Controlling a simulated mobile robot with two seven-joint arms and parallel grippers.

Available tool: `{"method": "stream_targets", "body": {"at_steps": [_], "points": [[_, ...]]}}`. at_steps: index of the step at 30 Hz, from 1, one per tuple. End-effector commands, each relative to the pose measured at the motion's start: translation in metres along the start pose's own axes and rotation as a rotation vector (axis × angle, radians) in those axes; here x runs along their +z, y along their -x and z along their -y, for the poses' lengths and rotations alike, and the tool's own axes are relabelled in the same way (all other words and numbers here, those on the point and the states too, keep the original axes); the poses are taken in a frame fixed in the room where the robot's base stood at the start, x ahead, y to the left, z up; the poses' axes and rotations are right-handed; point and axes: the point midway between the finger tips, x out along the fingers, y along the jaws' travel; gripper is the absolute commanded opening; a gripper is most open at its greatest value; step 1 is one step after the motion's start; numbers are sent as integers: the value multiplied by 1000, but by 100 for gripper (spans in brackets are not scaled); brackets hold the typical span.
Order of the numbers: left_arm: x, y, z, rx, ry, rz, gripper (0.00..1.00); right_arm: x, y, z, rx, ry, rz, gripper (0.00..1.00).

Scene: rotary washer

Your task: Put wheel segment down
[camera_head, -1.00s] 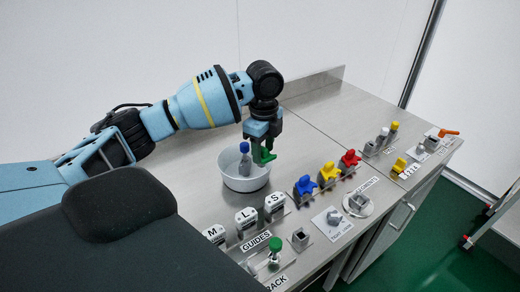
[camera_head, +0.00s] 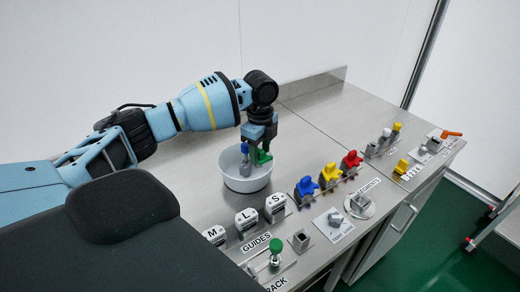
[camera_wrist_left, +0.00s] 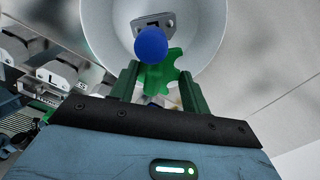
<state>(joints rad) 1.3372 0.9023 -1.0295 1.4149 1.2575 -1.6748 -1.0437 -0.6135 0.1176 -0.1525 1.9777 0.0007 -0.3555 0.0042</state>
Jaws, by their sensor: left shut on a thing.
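The wheel segment (camera_head: 264,156) is a green toothed piece. My left gripper (camera_head: 257,150) is shut on it and holds it over the white bowl (camera_head: 246,185). In the left wrist view the green segment (camera_wrist_left: 163,76) sits between the two dark green fingers (camera_wrist_left: 160,90). A grey piece with a blue knob (camera_head: 244,150) stands in the bowl, close beside the gripper. Its blue knob (camera_wrist_left: 151,44) partly covers the bowl floor in the left wrist view. I cannot tell whether the segment touches the bowl. My right gripper is not in view.
Guide blocks marked M, L and S (camera_head: 246,218) stand in front of the bowl. Blue (camera_head: 305,187), yellow (camera_head: 328,172) and red (camera_head: 351,160) segments stand in holders to the right. A green-knobbed piece (camera_head: 275,247) is near the front edge. The counter behind the bowl is clear.

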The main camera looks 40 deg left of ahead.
Motion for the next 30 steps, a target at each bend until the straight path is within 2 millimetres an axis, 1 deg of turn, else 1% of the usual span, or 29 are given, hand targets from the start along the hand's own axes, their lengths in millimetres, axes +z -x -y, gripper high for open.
{"method": "stream_targets", "body": {"at_steps": [4, 16, 20, 21, 25, 30], "points": [[0, 0, 0, 0, 0, 0, 15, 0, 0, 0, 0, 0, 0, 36], [0, -11, 0, 0, 1, -1, 15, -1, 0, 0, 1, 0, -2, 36], [0, -11, 0, -1, 1, -1, 15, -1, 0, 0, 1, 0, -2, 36], [0, -11, 0, -1, 1, 0, 50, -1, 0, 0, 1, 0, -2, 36], [0, -11, 0, 0, 1, 0, 68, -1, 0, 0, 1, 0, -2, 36], [0, -11, 0, 0, 0, 0, 68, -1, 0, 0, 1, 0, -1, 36]]}}
